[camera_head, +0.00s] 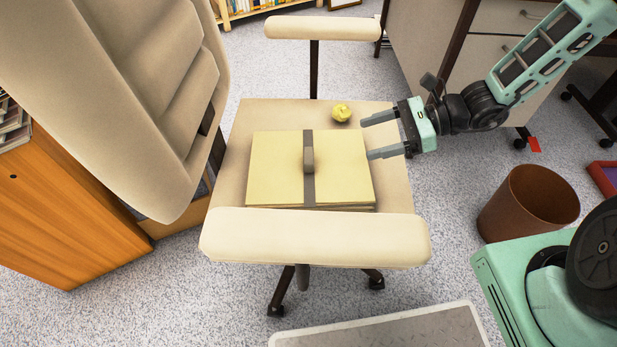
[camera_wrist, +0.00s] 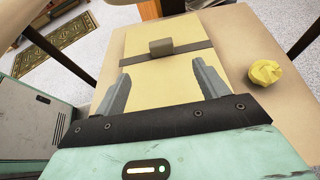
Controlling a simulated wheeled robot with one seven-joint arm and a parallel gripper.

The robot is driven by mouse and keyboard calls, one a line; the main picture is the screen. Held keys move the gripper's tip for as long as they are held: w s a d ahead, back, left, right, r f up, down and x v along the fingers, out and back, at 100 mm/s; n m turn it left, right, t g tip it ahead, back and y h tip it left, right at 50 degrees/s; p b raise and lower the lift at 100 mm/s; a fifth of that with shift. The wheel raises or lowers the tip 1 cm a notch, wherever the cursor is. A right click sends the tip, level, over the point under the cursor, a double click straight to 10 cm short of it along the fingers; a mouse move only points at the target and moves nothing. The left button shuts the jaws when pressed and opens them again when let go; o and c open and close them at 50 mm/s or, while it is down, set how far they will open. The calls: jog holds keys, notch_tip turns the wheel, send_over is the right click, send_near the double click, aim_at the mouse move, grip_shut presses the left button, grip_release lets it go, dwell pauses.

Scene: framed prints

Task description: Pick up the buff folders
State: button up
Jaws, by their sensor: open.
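The buff folders (camera_head: 270,165) lie flat in a stack on the seat of a beige office chair (camera_head: 400,185). A dark grey strap (camera_head: 309,190) runs across the stack, with a raised grey-brown block (camera_head: 308,159) at its middle. In the wrist view the folders (camera_wrist: 150,80) lie ahead of the fingers, with the block (camera_wrist: 162,46) beyond the fingertips. My gripper (camera_head: 372,137) is open and empty at the right edge of the stack, and its fingers also show in the wrist view (camera_wrist: 160,85). Whether the fingers touch the folders cannot be told.
A crumpled yellow paper ball (camera_head: 341,112) sits on the seat behind the folders. Padded armrests (camera_head: 315,237) stand at the near and far sides, and the backrest (camera_head: 150,90) is at left. A brown bin (camera_head: 527,205) stands on the floor at right.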

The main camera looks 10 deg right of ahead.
aim_at(311, 155)
jog(key=b+x, duration=0.4)
jog(key=x, duration=0.8)
jog(key=shift+b, duration=0.3)
jog(key=b+x, duration=0.2)
jog(key=x, duration=0.2)
jog(key=shift+f+b, duration=0.25)
jog(key=shift+b, duration=0.1)
jog(key=shift+a, duration=0.4)
